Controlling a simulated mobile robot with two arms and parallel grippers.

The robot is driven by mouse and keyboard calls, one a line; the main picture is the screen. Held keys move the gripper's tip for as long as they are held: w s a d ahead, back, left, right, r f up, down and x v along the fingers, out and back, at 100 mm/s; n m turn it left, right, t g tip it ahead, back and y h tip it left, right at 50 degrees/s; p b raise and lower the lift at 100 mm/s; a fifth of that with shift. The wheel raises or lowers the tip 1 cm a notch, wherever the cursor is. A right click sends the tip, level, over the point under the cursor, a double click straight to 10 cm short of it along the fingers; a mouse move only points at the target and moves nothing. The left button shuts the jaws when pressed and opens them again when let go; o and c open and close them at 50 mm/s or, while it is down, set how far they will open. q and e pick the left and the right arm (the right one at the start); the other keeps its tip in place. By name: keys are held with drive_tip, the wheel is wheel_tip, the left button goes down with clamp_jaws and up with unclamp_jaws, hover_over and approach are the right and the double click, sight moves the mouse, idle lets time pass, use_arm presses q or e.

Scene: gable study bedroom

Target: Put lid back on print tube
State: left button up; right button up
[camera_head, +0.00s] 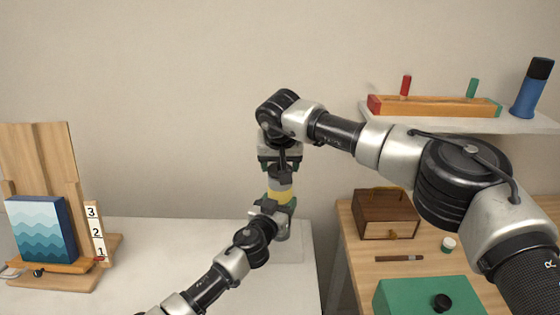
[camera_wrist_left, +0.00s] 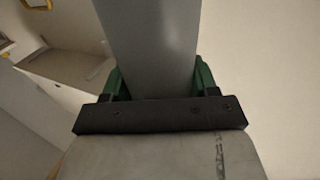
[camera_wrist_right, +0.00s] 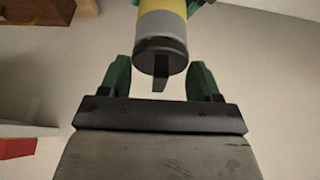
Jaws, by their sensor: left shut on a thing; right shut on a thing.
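The print tube (camera_head: 280,187), grey with a yellow band, stands upright between my two grippers in the head view. My left gripper (camera_head: 272,206) is shut around its side below the band; the grey tube wall (camera_wrist_left: 150,45) fills the space between its green fingers in the left wrist view. My right gripper (camera_head: 280,163) points down from above and is shut on the black lid (camera_wrist_right: 161,47) at the tube's top end. A dark tab hangs between its fingers (camera_wrist_right: 160,82) in the right wrist view. The lid meets the grey end; I cannot tell whether it is fully seated.
The white table (camera_head: 200,260) is mostly clear. An easel (camera_head: 38,160) with a wave picture (camera_head: 40,228) stands left. The wooden desk (camera_head: 350,225) at right holds a brown box (camera_head: 387,214) and a green case (camera_head: 415,297). A blue tube (camera_head: 530,90) is on the shelf (camera_head: 480,122).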

use_arm(q)
drive_tip(key=shift+f, duration=0.1)
use_arm(e)
drive_tip(key=shift+f, duration=0.35)
drive_tip(key=o, duration=1)
drive_tip(key=shift+c, duration=0.2)
drive_tip(key=v, duration=1.2)
drive_tip(key=shift+w, duration=0.1)
use_arm(q)
drive_tip(key=o, duration=1.4)
